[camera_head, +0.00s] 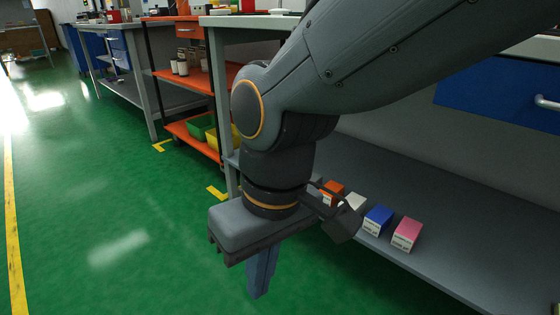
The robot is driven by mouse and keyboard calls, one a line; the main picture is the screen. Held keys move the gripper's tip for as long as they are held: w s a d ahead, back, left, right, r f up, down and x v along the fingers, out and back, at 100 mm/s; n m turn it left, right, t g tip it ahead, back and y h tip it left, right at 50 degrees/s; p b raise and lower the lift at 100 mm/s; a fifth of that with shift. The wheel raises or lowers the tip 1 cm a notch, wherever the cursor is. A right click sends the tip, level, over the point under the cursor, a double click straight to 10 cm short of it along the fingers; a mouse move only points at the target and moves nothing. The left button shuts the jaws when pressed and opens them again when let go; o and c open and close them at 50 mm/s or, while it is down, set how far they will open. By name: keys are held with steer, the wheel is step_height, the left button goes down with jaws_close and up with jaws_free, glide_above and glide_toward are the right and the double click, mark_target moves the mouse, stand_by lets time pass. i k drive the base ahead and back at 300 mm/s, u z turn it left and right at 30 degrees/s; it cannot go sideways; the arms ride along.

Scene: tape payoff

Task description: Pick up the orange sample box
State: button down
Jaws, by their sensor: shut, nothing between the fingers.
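The orange sample box (334,188) sits on the grey lower shelf (430,225), at the left end of a row of small boxes. It is partly hidden behind my wrist. My gripper (260,285) points down over the green floor, left of the shelf's front edge and apart from the box. Its blue-grey fingers are together with nothing seen between them.
A white box (353,202), a blue box (378,219) and a pink box (406,234) stand right of the orange one. A grey table leg (221,110) rises near the shelf's left end. An orange cart (185,90) stands behind. Green floor (90,220) is clear at left.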

mark_target(329, 200)
steer(key=u, duration=0.55)
steer(key=k, duration=0.65)
steer(key=u, duration=0.75)
steer(key=i, duration=0.55)
steer(key=z, duration=0.55)
steer(key=i, duration=0.7)
steer(key=z, duration=0.8)
